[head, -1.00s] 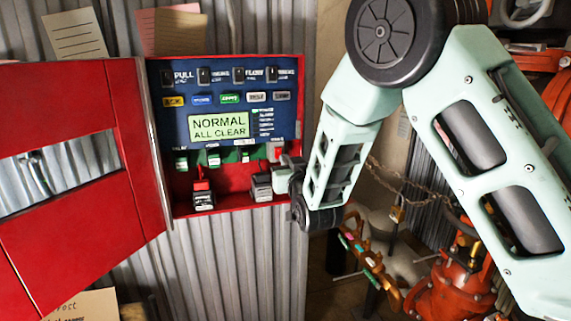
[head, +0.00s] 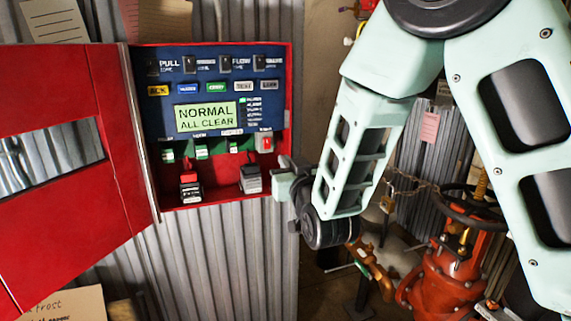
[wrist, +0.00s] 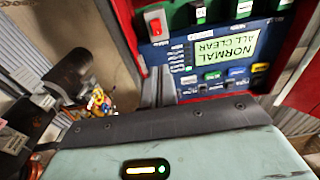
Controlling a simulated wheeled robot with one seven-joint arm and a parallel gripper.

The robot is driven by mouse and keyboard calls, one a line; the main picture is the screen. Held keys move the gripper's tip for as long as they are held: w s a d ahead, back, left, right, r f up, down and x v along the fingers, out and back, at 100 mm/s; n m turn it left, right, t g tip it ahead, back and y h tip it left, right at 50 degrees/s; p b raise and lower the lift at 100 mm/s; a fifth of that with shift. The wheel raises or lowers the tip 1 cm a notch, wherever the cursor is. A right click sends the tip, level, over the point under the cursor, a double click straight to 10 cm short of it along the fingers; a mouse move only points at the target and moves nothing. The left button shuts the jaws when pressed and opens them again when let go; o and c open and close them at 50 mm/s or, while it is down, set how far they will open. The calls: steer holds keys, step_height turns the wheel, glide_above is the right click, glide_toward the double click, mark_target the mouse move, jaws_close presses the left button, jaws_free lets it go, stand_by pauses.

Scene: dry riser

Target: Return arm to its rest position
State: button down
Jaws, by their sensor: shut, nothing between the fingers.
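My gripper (head: 281,172) is at the right edge of the red alarm panel box (head: 291,110) in the head view, close to its lower right corner. Its fingers (wrist: 158,88) are shut and empty in the wrist view, pointing at the panel. The arm comes down from the upper right. The panel's screen (head: 206,116) reads NORMAL ALL CLEAR; it shows upside down in the wrist view (wrist: 222,50). A red switch (head: 266,143) sits at the panel's right side and also shows in the wrist view (wrist: 155,20). Whether the fingers touch the box I cannot tell.
The red panel door (head: 70,190) stands open to the left. Two block-like parts, one red and black (head: 190,187) and one grey (head: 250,178), sit in the box's bottom. An orange-red valve (head: 455,270) with a handwheel stands at the lower right. Corrugated metal (head: 235,260) lies behind.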

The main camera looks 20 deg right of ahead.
steer(key=s+a+f+n+g+y, duration=0.4)
steer(key=s+a+f+g, duration=0.4)
steer(key=s+a+g, duration=0.4)
steer(key=s+d+n+g+h, duration=0.1)
steer(key=s+d+g, duration=0.2)
steer(key=s, duration=0.8)
steer(key=s+d+f+n+g+h, duration=0.1)
steer(key=s+g, duration=0.3)
steer(key=s, duration=0.7)
steer(key=shift+s+d+f+n+h, duration=0.15)
steer(key=shift+s+d+n+h, duration=0.05)
steer(key=shift+d+n+h, duration=0.6)
